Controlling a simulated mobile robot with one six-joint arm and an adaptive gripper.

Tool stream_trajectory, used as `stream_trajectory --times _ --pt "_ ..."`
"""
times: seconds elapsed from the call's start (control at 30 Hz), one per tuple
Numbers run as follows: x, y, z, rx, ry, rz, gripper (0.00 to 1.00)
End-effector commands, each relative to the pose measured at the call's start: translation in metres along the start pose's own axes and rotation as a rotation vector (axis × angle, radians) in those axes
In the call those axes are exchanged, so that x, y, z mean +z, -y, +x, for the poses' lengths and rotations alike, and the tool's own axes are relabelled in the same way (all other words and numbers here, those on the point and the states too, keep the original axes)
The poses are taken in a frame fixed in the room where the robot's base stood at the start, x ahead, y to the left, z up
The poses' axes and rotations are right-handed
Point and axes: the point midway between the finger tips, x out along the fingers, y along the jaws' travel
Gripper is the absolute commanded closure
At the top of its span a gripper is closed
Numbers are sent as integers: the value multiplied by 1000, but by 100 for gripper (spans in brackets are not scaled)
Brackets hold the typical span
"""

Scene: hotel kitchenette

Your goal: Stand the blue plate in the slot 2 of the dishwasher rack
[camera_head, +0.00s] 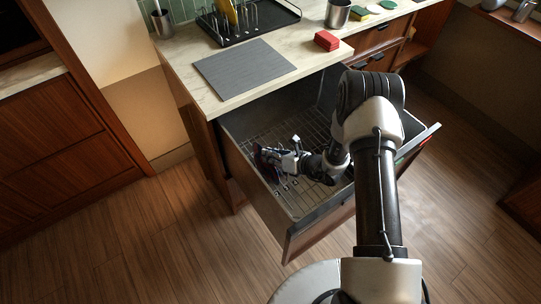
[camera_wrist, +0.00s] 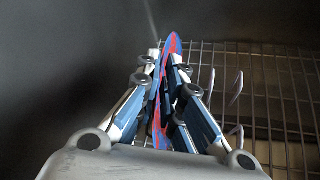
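The blue plate (camera_wrist: 173,46), patterned with red, shows edge-on and upright between my fingers in the wrist view. My gripper (camera_wrist: 164,72) appears shut on it, with a finger against each face. In the head view my gripper (camera_head: 272,160) is down inside the pulled-out dishwasher drawer, at its left side, and the plate shows only as a dark shape at its tip. The wire dishwasher rack (camera_head: 308,130) lies in the drawer. Several wire tines (camera_wrist: 237,88) stand to the right of the plate in the wrist view. Which slot the plate is over, and its lower edge, I cannot tell.
The drawer's front wall (camera_head: 318,232) and side walls surround my gripper. On the counter (camera_head: 190,62) are a black dish rack (camera_head: 262,32) with a yellow plate (camera_head: 229,10), a grey mat (camera_head: 244,70), red blocks (camera_head: 327,40) and a metal cup (camera_head: 338,14). The rack's right part looks clear.

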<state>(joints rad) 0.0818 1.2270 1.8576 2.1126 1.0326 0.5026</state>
Motion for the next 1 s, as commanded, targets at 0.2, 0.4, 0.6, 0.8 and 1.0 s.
stream_trajectory --times 0.2,0.4,0.6,0.8,1.0 --pt "0 0 0 0 -1 0 76" --pt "0 0 0 -1 -1 0 72" --pt "1 -1 -1 -1 -2 0 72" --pt "23 -11 -14 0 1 -3 72" --pt "55 -26 -34 -1 1 -3 72"
